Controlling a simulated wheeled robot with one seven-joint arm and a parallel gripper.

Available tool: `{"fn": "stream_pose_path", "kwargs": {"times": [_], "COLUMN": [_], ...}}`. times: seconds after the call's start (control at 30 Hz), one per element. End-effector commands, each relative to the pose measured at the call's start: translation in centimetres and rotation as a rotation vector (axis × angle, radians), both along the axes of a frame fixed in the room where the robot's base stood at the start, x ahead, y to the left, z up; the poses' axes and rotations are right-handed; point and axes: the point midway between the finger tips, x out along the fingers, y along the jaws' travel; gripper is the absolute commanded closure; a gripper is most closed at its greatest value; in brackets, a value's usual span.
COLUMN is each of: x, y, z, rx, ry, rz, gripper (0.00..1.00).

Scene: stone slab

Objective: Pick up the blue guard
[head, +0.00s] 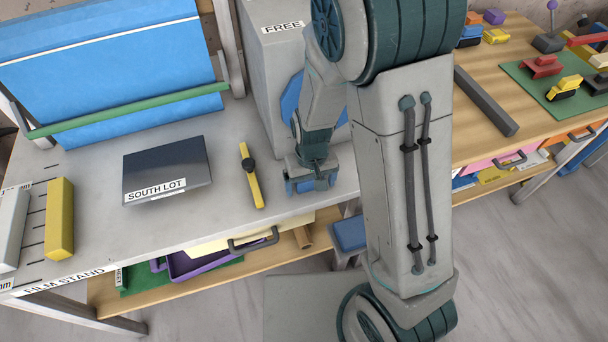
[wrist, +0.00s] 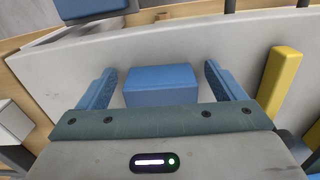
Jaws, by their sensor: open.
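A blue block (wrist: 160,86), which fits the blue guard, lies on the grey slab in the wrist view. It sits between the two blue fingers of my gripper (wrist: 162,88), with a visible gap on each side. My gripper (head: 311,185) is open and points down near the front edge of the slab in the head view. There the fingers and wrist largely hide the block, and I cannot tell its blue from that of the fingers.
A yellow bar with a black knob (head: 250,175) lies to the left, and a dark SOUTH LOT plate (head: 167,168) beyond it. A grey FREE box (head: 270,65) stands behind my gripper. A blue stool seat (head: 348,235) is below the slab's front edge.

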Motion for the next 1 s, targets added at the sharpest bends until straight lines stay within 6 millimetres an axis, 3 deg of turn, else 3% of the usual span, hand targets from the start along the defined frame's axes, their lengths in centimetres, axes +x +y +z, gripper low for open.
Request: {"fn": "stream_pose_path", "kwargs": {"times": [0.17,0.33,0.77,1.0], "x": [0.0,0.0,0.0,0.1], "y": [0.0,0.0,0.0,0.1], "z": [0.0,0.0,0.5,2.8], "rx": [0.000,0.000,0.001,0.003], "ry": [0.000,0.000,-0.002,-0.004], "rz": [0.000,0.000,0.000,0.000], "gripper": [0.14,0.59,0.59,0.59]}}
